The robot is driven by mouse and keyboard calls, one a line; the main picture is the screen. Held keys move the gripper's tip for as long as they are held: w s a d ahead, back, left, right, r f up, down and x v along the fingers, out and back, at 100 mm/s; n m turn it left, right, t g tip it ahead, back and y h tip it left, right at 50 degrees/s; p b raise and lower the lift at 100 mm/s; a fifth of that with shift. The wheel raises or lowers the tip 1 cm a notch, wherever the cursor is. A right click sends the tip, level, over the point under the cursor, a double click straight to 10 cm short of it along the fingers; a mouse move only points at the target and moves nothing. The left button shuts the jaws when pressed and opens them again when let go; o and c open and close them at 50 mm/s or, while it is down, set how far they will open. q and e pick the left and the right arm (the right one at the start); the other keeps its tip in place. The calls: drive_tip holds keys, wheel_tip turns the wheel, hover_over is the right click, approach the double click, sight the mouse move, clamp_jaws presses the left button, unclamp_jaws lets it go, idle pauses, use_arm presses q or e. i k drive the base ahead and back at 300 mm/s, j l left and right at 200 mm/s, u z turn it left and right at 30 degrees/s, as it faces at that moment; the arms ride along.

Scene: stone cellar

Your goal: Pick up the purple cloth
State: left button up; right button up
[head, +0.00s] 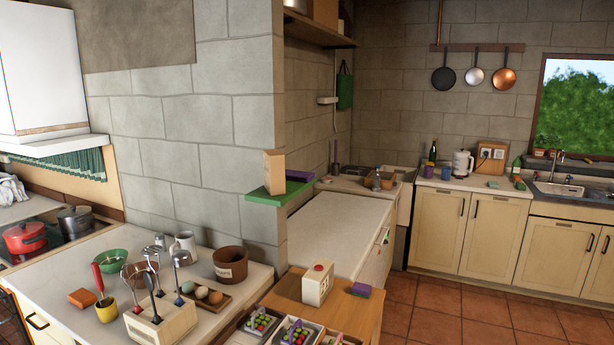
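A flat, folded-looking purple thing (300,175), which may be the purple cloth, lies at the right end of a green wall shelf (272,193). It is just right of an upright tan box (273,172). Neither of my grippers shows in the head view.
The left counter (60,275) is crowded with a utensil holder (160,322), a brown pot (230,264) and bowls. A white box with a red button (318,285) stands on the wooden table (362,315). The white worktop (340,235) behind is bare. Tiled floor (480,310) is open at right.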

sight(290, 175)
drive_tip(key=i+l+u, duration=0.2)
drive_tip(key=l+u, duration=0.15)
drive_tip(key=l, duration=0.4)
drive_tip(key=i+l+u, duration=0.15)
drive_tip(key=l+u, duration=0.15)
drive_tip(key=l, duration=0.5)
drive_tip(key=l+u, duration=0.35)
drive_tip(key=l, duration=0.4)
